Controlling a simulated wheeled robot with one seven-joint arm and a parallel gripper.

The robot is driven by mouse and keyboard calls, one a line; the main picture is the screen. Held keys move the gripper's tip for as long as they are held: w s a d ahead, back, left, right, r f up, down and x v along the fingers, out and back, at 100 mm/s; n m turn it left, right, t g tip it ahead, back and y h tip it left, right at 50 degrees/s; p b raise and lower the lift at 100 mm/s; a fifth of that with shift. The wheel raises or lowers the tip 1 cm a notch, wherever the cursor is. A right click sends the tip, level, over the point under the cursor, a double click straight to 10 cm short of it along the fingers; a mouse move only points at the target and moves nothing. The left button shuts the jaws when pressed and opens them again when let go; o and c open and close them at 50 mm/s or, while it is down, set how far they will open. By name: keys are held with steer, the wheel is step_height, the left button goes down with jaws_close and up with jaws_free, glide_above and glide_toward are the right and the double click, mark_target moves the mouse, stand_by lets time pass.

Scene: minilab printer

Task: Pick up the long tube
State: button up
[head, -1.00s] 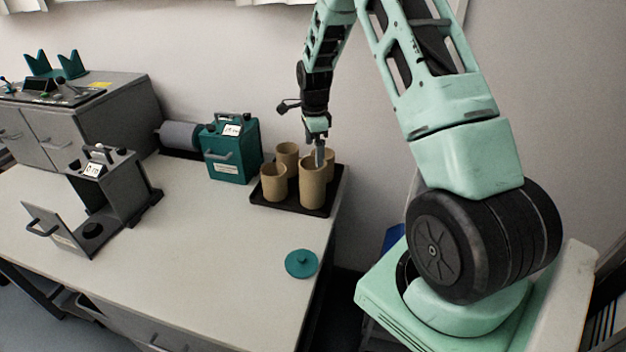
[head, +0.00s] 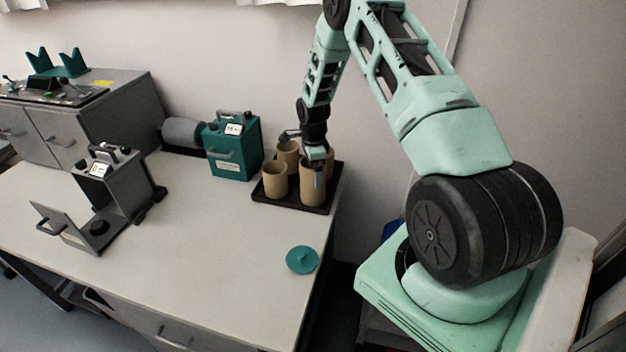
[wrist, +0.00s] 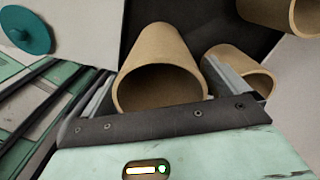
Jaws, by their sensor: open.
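The long tube (head: 311,190) is a tan cardboard cylinder, the tallest of several tubes standing upright on a black tray (head: 264,200). My gripper (head: 318,172) is open at its upper end, with one finger showing in front of it in the head view. In the wrist view the tube (wrist: 160,50) shows its open mouth between the two fingers of my gripper (wrist: 160,72). One finger is on its left and the other on its right, beside a neighbouring tube (wrist: 243,70). I cannot tell whether either finger touches the tube.
Shorter tubes stand close by, at the left (head: 275,181) and behind (head: 289,153). A teal round lid (head: 302,260) lies on the white table (head: 215,260) in front of the tray. A teal box (head: 234,150) stands left of the tray. The front table is mostly clear.

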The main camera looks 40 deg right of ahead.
steer(key=shift+c, duration=0.3)
steer(key=c, duration=1)
steer(key=shift+r, duration=0.15)
